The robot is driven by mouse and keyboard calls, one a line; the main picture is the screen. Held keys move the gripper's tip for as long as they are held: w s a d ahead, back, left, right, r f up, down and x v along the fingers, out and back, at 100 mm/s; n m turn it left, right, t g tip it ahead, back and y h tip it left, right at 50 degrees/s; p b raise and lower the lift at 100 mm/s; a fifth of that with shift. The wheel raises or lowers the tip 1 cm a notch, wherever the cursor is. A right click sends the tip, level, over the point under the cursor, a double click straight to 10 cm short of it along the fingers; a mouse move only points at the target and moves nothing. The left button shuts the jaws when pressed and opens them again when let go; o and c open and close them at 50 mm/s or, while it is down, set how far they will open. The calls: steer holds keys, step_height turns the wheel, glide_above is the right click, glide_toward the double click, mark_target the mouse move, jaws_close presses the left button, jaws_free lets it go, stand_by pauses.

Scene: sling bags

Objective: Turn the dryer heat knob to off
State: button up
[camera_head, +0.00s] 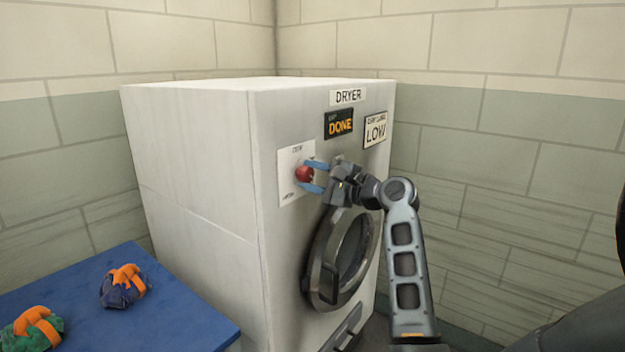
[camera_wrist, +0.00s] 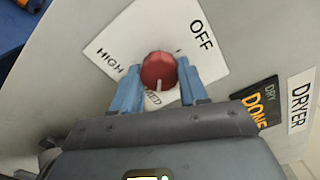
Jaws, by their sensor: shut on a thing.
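The red heat knob (camera_head: 303,174) sits on a white label plate (camera_head: 290,195) on the dryer's front. In the wrist view the knob (camera_wrist: 157,68) has a white pointer mark directed toward the word MED. HIGH is printed to the left and OFF at the upper right of the plate (camera_wrist: 130,40). My gripper (camera_head: 309,175) has its blue fingers shut on the knob, one on each side. The wrist view also shows my gripper (camera_wrist: 158,74) around it. The right finger hides part of the plate.
The white dryer (camera_head: 195,150) stands in a tiled corner, with its round door (camera_head: 318,265) below my gripper. A DONE sign (camera_head: 339,124) and a LOW sign (camera_head: 376,130) are on its front. A blue table (camera_head: 170,315) at left holds orange-strapped bundles (camera_head: 123,287).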

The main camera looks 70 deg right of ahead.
steer(key=n+b, duration=0.1)
steer(key=n, duration=0.2)
steer(key=n+b, duration=0.2)
steer(key=n, duration=0.1)
steer(key=shift+f+n, duration=0.2)
steer(key=shift+n, duration=0.1)
steer(key=n+b, duration=0.3)
steer(key=n, duration=0.3)
steer(key=shift+b, duration=0.3)
steer(key=n+b, duration=0.4)
steer(key=n, duration=0.2)
steer(key=shift+f+n, duration=0.1)
steer(key=shift+n, duration=0.3)
steer(key=n+b, duration=0.3)
steer(key=n, duration=0.1)
steer(key=shift+n+b, duration=1)
steer(key=shift+n, duration=0.3)
steer(key=o, duration=1.1)
steer(key=shift+r, duration=0.3)
steer(key=shift+c, duration=0.2)
